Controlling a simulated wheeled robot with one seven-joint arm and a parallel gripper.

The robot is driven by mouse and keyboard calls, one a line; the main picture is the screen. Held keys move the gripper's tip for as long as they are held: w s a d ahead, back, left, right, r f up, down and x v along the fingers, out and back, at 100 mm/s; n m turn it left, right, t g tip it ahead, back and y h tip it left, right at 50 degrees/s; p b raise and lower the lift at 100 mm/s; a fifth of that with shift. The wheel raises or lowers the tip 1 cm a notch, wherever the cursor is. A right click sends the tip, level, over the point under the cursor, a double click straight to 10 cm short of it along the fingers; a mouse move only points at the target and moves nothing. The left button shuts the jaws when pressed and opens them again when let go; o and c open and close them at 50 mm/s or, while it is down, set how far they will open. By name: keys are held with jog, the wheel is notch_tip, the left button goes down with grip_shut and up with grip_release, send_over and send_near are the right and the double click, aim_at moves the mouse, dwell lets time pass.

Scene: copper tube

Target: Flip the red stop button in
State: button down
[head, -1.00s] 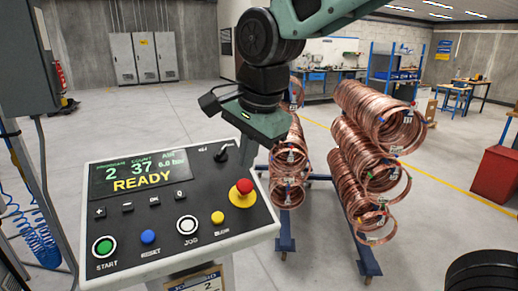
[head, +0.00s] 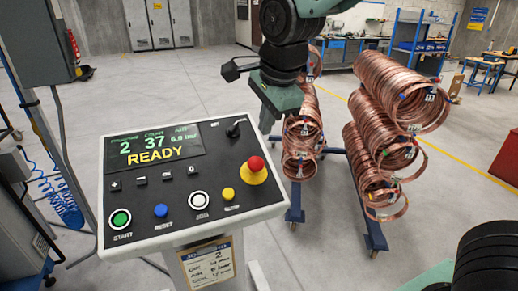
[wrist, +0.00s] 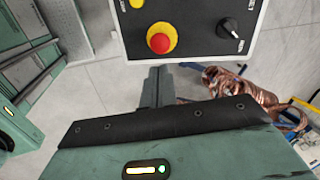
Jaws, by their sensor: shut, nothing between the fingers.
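The red stop button (head: 256,163) is a round mushroom head on a yellow base, at the right side of the slanted control panel (head: 190,185). It also shows in the wrist view (wrist: 159,43), ahead of the fingers near the top. My gripper (head: 268,124) hangs just behind the panel's back right edge, beyond the button in the head view and apart from it. In the wrist view the dark fingers (wrist: 156,80) are together, with nothing held. Their tips lie just below the panel edge in that picture.
A black selector switch (head: 235,130) stands on the panel behind the button. A yellow button (head: 228,194) and a white one (head: 199,201) are to its left. Copper coils (head: 385,150) hang on a blue rack to the right.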

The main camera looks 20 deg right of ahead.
aim_at(257, 161)
jog(key=p+x, duration=0.2)
jog(key=x, duration=0.7)
jog(key=shift+f, duration=0.1)
jog(key=shift+w+f+p, duration=0.1)
jog(key=shift+f+p, duration=0.15)
jog(key=shift+p, duration=0.05)
